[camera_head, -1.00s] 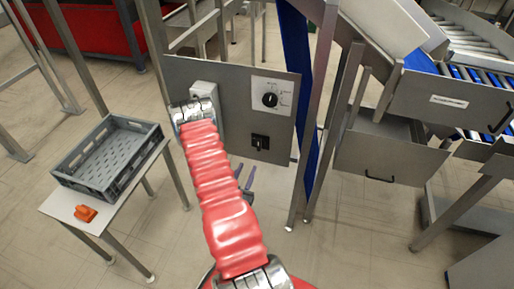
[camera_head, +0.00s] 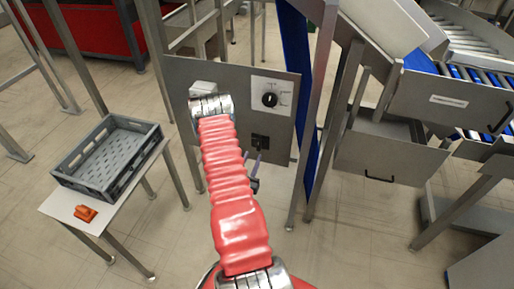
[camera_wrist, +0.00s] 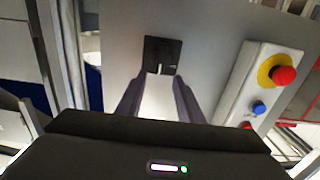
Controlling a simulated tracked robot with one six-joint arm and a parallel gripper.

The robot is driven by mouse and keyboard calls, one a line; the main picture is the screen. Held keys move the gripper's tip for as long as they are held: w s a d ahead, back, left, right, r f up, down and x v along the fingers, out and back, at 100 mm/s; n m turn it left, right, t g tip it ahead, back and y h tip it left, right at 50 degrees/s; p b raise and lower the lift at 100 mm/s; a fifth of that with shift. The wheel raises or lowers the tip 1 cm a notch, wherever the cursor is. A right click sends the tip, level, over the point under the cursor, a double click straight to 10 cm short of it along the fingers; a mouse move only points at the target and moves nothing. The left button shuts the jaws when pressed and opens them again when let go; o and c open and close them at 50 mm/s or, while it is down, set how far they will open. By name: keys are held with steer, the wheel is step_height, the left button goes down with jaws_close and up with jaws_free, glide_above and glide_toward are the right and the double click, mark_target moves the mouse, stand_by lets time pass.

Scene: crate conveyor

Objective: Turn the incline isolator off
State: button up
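A grey control panel (camera_head: 225,80) stands upright in front of me. It carries a black rotary knob (camera_head: 269,100) on a white plate and a black square switch (camera_head: 260,140) below it. I cannot read which one is labelled as the incline isolator. My gripper (camera_head: 252,158) is open just below and in front of the black switch. In the wrist view the black switch (camera_wrist: 162,52) with a small pale lever lies just beyond my two parted fingertips (camera_wrist: 162,82). The fingers look empty, and I cannot tell whether they touch the switch.
A control box with a red mushroom button (camera_wrist: 284,76) and a blue button (camera_wrist: 259,108) sits beside the switch. A grey crate (camera_head: 78,184) and an orange object (camera_head: 85,213) rest on a side table (camera_head: 62,204). Conveyor frames (camera_head: 445,100) stand at the right.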

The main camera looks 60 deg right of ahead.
mark_target(258, 145)
steer(key=d, duration=0.5)
steer(key=w+d, duration=0.1)
steer(key=d, duration=0.1)
steer(key=shift+w+d, duration=0.1)
steer(key=shift+d, duration=0.1)
steer(key=shift+c, duration=0.4)
jaws_close()
